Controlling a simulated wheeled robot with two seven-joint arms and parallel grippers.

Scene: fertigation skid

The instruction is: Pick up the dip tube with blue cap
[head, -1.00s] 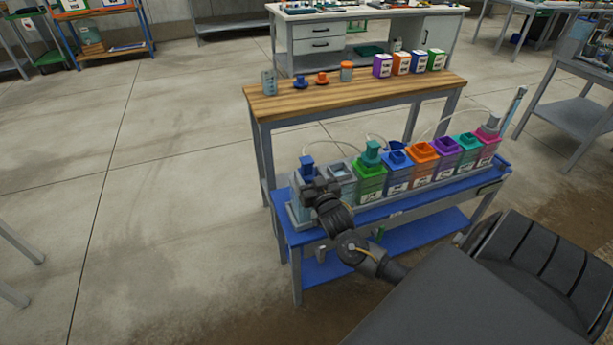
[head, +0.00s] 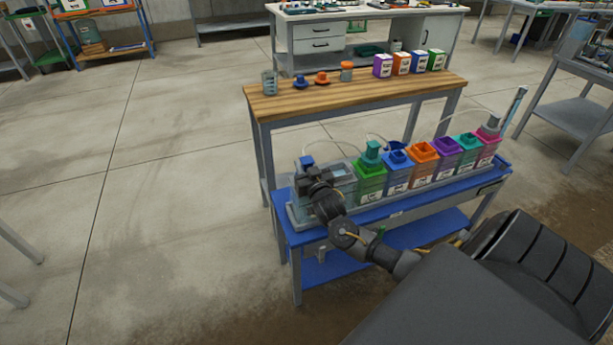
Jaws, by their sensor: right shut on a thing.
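The blue cap of the dip tube (head: 306,161) shows at the left end of the row of containers on the blue bench. My right gripper (head: 309,172) is at this cap, in front of the clear container (head: 301,212) at the row's left end. It is shut on the dip tube with blue cap. The gripper hides the lower part of the cap, and I cannot make out the tube below it. My left gripper is not in view.
Green (head: 370,184), blue (head: 397,179), orange (head: 422,163), purple, teal and pink containers stand close together to the right. Thin hoses arch behind them. A wooden-topped table (head: 350,97) with small parts and boxes stands behind the blue bench (head: 297,237).

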